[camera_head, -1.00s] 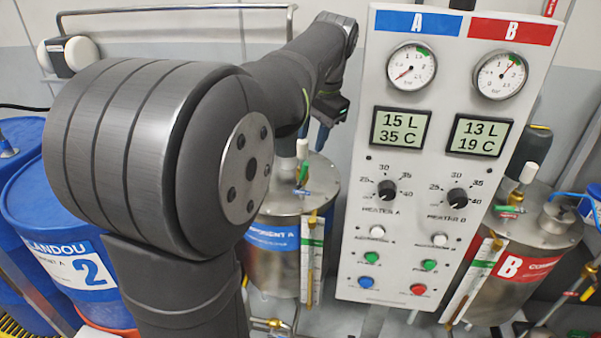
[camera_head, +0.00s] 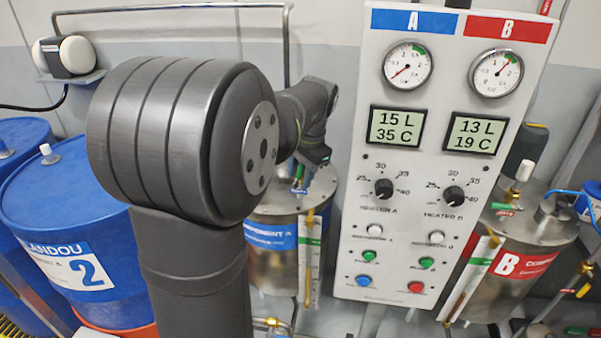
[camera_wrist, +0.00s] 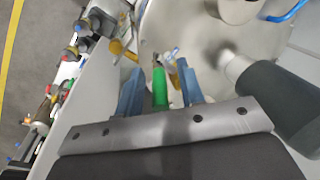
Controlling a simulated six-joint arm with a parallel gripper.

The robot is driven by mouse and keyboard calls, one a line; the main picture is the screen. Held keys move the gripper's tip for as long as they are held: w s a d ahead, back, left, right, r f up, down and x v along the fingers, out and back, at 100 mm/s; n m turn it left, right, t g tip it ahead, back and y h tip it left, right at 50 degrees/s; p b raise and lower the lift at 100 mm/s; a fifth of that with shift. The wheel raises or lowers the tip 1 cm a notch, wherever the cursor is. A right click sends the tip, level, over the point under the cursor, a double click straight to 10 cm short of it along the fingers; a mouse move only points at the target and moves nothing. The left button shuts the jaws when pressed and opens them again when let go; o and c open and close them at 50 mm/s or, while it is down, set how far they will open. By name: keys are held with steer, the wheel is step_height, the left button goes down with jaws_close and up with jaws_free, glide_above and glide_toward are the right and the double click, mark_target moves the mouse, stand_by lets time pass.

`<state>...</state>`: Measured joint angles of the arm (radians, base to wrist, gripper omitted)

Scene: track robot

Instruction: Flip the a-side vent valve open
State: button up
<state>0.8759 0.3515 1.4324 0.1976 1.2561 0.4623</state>
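The component A tank (camera_head: 275,265) is a steel vessel with a blue label, left of the control panel in the head view. A small valve with a green handle (camera_head: 299,190) stands on its lid, partly hidden by my gripper. In the wrist view, the green handle (camera_wrist: 160,90) lies between the two blue fingers of my gripper (camera_wrist: 159,68). The fingers are apart, with a gap on each side of the handle. A pale metal and brass fitting (camera_wrist: 172,60) shows just beyond it. My gripper is small and partly hidden in the head view.
The control panel (camera_head: 430,210) with gauges and knobs stands right of the tank. A dark cylinder with a pale neck (camera_wrist: 270,100) is close to the right finger in the wrist view. The component B tank (camera_head: 530,255) is farther right; a blue drum (camera_head: 70,215) is left.

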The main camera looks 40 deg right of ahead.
jaws_close()
steer(key=shift+w+a+g+h, duration=0.2)
steer(key=shift+g+h, duration=0.35)
steer(key=shift+w+a+g+h, duration=0.15)
steer(key=shift+g+h, duration=0.4)
jaws_free()
steer(key=shift+r, duration=0.1)
step_height(320, 180, up, 17)
steer(key=a, duration=0.2)
steer(key=shift+s+a, duration=0.15)
steer(key=shift+a, duration=0.2)
